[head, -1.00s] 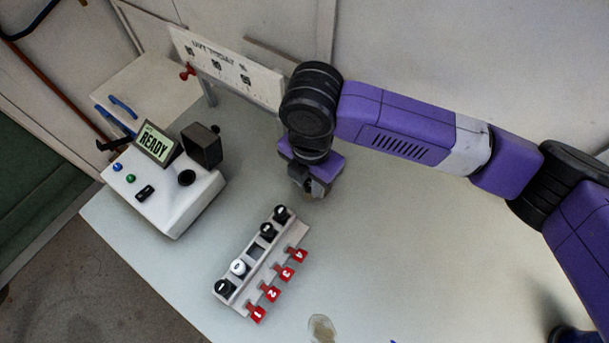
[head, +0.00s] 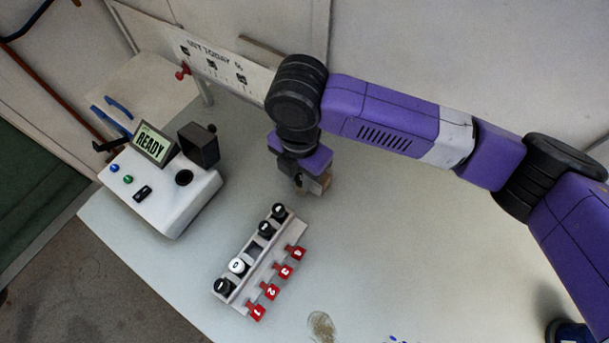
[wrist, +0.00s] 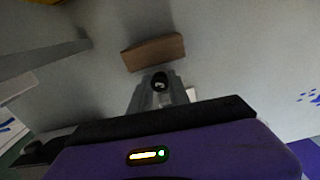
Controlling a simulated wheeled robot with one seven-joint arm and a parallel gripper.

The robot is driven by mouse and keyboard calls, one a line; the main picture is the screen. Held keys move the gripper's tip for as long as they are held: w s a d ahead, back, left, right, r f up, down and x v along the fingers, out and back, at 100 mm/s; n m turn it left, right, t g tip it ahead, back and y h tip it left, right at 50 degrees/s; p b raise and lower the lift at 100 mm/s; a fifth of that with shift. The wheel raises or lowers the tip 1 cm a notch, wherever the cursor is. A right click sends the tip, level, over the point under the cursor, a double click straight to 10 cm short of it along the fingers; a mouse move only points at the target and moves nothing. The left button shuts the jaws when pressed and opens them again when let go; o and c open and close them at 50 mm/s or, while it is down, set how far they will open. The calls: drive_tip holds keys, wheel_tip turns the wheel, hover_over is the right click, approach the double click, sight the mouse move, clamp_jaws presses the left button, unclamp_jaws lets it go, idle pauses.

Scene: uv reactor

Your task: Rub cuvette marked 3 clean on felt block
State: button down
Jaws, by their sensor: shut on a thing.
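My gripper (head: 299,186) is low over the table, right of the instrument. In the wrist view its grey fingers are shut on a cuvette with a round black cap (wrist: 160,82); a pale mark on the cap is too small to read surely. The cuvette's body is hidden below the cap. The brown felt block (wrist: 153,52) lies just beyond the fingertips. In the head view the felt block (head: 322,183) shows partly behind my gripper. I cannot tell whether the cuvette touches it.
A grey rack (head: 295,233) holds several capped cuvettes, one cap white, with one open slot (head: 253,250) and red numbered tags in front. A white instrument (head: 165,195) reading READY stands left. A sign panel (head: 225,70) stands behind. A grainy patch (head: 321,326) lies at the front.

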drive_tip(key=shift+w+a, duration=0.8)
drive_tip(key=shift+a, duration=0.2)
drive_tip(key=shift+a, duration=0.1)
drive_tip(key=shift+s+a+r+p, duration=0.1)
drive_tip(key=shift+s+a+p, duration=0.35)
drive_tip(key=shift+s, duration=0.3)
drive_tip(key=shift+s+a+p, duration=0.25)
drive_tip(key=shift+s+a, duration=0.3)
drive_tip(key=shift+s, duration=0.15)
wheel_tip(320, 180, up, 8)
drive_tip(key=p, duration=0.2)
drive_tip(key=shift+p, duration=0.35)
